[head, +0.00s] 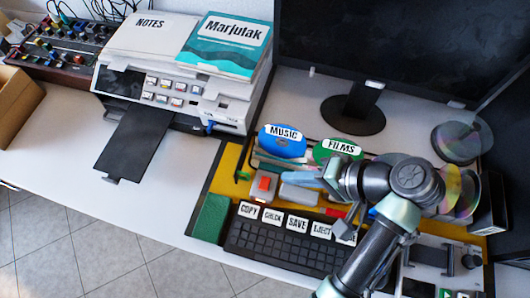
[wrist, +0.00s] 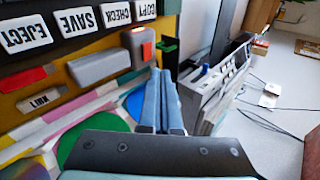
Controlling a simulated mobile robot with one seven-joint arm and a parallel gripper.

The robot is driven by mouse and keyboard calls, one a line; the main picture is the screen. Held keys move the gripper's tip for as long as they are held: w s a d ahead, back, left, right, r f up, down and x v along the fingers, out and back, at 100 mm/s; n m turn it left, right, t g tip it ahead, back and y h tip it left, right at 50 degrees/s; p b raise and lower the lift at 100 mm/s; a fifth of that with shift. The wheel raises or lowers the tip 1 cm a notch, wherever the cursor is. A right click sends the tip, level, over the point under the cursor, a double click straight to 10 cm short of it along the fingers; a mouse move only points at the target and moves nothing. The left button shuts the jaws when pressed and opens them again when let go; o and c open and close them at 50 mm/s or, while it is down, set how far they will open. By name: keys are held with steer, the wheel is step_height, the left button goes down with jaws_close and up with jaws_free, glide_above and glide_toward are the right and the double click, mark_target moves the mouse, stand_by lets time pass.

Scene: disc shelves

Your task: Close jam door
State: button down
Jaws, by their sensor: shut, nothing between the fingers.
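The white printer (head: 175,90) stands left of the keyboard area, with stacked papers on top. A dark flat panel (head: 137,140) extends from its front, lowered over the white desk; I cannot tell whether it is the jam door or a paper tray. A small blue part (head: 210,127) shows at the printer's front right corner. My gripper (head: 318,180) is to the right of the printer, above the disc racks, apart from it. In the wrist view my gripper (wrist: 158,78) has its blue fingers together and empty. What looks like the printer's side (wrist: 215,85) shows to their right.
A keyboard (head: 285,245) with labelled keys lies in front, beside a red button box (head: 264,185). MUSIC (head: 283,140) and FILMS (head: 338,151) discs stand behind them. A monitor (head: 400,40) and disc stack (head: 458,140) are at the back.

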mark_target(261, 182)
steer(key=b+x, duration=0.1)
steer(key=x, duration=0.9)
steer(key=shift+s+b, duration=0.2)
steer(key=shift+b, duration=0.2)
steer(key=shift+a, duration=0.1)
